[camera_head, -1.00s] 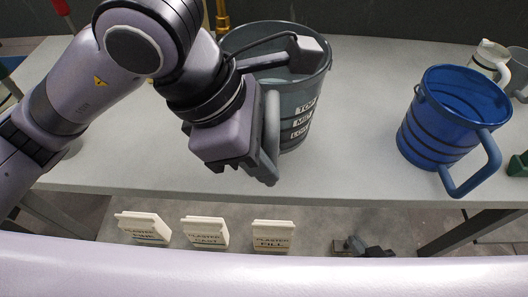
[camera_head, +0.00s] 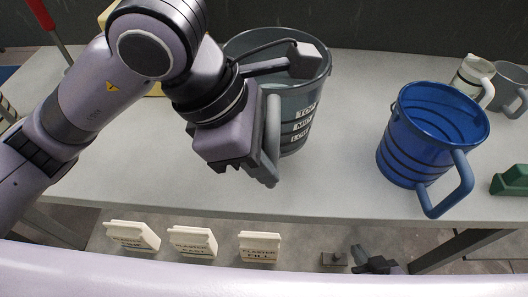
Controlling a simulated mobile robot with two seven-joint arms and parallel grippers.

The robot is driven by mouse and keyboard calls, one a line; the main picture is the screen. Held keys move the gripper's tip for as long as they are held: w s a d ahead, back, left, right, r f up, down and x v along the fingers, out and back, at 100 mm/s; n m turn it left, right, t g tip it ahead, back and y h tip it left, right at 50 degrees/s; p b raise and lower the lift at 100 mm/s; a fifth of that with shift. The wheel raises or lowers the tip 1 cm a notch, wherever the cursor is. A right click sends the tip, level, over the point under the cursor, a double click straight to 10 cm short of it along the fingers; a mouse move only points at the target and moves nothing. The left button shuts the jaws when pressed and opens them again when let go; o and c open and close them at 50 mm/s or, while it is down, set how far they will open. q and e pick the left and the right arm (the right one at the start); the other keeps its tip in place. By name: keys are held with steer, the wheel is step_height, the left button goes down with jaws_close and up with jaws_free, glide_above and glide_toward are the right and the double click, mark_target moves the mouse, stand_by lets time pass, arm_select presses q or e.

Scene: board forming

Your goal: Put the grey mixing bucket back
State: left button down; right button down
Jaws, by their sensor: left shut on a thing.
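The grey mixing bucket (camera_head: 313,88) is at the upper middle of the head view, upright, with white labels on its side. My left gripper (camera_head: 268,150) is shut on the bucket's grey side handle, at the bucket's near side. My arm and gripper hide part of the bucket's left side. I cannot tell whether its base touches the table. A dark part (camera_head: 375,262) shows below the table edge and looks like my right gripper; its fingers are too unclear to read.
A blue bucket (camera_head: 433,130) stands right on the grey table (camera_head: 345,185). White (camera_head: 470,78) and grey (camera_head: 511,92) jugs stand behind it, a green object (camera_head: 512,180) at the right edge. Table between buckets is clear.

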arm_select(q)
steer(key=shift+r, duration=0.1)
step_height(320, 180, down, 8)
steer(key=b, duration=1)
